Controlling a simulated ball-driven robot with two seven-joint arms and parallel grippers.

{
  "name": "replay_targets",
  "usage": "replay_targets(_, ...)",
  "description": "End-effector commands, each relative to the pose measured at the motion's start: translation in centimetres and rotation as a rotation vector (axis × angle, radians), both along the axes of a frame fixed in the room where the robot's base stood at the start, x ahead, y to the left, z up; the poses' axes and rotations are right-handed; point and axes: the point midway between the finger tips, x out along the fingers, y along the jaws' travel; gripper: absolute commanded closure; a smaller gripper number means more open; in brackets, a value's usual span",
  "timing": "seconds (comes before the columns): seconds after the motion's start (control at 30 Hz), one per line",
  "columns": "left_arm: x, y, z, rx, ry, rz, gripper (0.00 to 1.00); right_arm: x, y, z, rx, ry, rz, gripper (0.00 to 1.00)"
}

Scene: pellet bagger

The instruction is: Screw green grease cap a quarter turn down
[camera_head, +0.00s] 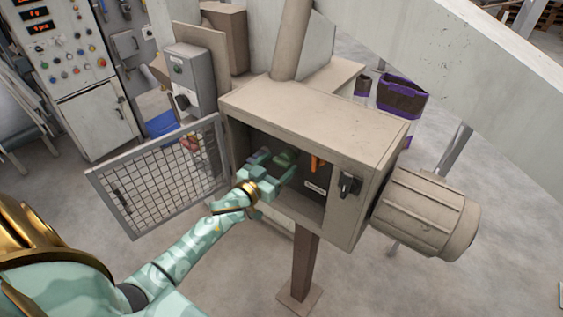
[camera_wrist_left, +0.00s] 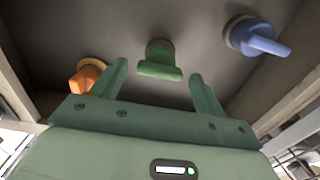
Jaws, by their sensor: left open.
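The green grease cap (camera_wrist_left: 160,62) shows in the left wrist view, fixed on the dark inner wall of an open box. It has a round base and a flat bar-like grip. My left gripper (camera_wrist_left: 158,70) is open, with one finger to either side of the cap in that view; I see no contact. In the head view my left gripper (camera_head: 284,164) reaches into the box (camera_head: 308,118), and I cannot clearly tell the green cap from my fingers there. My right gripper is not in view.
An orange cap (camera_wrist_left: 89,76) and a blue handled cap (camera_wrist_left: 257,38) flank the green one. The mesh door (camera_head: 165,177) stands open to the left. An orange handle (camera_head: 317,162) and a dark panel (camera_head: 313,192) are inside the box, right of my gripper.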

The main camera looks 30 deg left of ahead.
Motion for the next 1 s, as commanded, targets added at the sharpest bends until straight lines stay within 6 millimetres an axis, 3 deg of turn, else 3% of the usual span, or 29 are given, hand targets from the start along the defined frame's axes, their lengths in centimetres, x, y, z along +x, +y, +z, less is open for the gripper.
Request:
replay_targets(0.2, 2.0, -0.2, -0.1, -0.001, 0.0, 0.0, 0.27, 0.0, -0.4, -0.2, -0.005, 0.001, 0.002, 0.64)
replay_targets(0.47, 2.2, -0.2, -0.1, 0.0, 0.001, -0.001, 0.27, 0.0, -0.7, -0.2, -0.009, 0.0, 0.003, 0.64)
replay_targets(0.5, 2.2, -0.2, -0.1, 0.0, 0.001, -0.001, 0.3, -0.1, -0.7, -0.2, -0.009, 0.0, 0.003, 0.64)
replay_targets(0.67, 2.2, -0.2, 0.0, -0.001, 0.001, -0.001, 0.72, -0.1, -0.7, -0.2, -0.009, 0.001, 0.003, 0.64)
replay_targets(1.0, 2.2, -0.2, 0.0, 0.031, -0.002, -0.001, 0.72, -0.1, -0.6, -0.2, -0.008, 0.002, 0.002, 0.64)
